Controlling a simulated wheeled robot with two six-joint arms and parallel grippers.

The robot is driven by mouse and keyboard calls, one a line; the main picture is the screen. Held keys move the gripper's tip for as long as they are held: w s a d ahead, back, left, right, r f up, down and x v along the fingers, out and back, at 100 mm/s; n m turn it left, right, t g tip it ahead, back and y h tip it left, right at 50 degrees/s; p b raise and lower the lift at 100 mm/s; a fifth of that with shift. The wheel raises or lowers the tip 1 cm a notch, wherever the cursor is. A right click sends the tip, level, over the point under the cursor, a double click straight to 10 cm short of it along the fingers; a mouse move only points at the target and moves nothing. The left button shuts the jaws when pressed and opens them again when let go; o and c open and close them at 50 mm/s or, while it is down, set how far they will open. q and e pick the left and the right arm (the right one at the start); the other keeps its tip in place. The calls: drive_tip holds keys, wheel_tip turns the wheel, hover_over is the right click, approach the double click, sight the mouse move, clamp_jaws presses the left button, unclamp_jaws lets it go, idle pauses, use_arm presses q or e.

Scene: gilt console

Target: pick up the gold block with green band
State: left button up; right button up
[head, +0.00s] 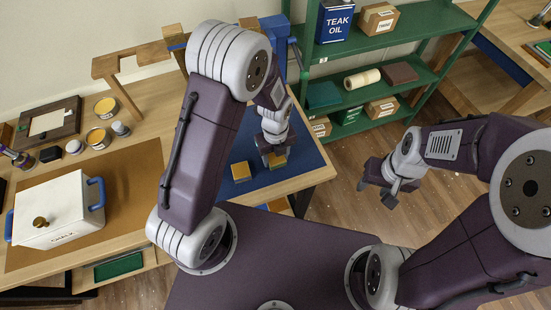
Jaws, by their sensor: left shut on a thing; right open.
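My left gripper (272,157) is over the blue mat at the right end of the wooden bench. It is shut on a gold block (279,160), partly covered by the fingers. Any green band on this block is too small or hidden to make out. A second gold block (240,171) sits on the blue mat (220,178), just left of the gripper. I cannot see a green band on it either. My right gripper (378,190) is open and empty, in the air over the floor at the right.
A white lidded box (55,212) with blue handles stands on a brown mat at left. Small tins (96,137) and a framed board (48,122) are behind it. Green shelves (410,48) with boxes stand at the back. A blue upright stands behind the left gripper.

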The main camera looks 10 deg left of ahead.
sight(276, 160)
use_arm(q)
drive_tip(key=r, duration=0.2)
drive_tip(key=s+r, duration=0.1)
drive_tip(key=shift+d, duration=0.25)
drive_tip(key=s+d+r, duration=0.3)
drive_tip(key=s+r, duration=0.3)
drive_tip(key=s, duration=0.4)
drive_tip(key=shift+d+r, duration=0.15)
drive_tip(key=shift+d, duration=0.25)
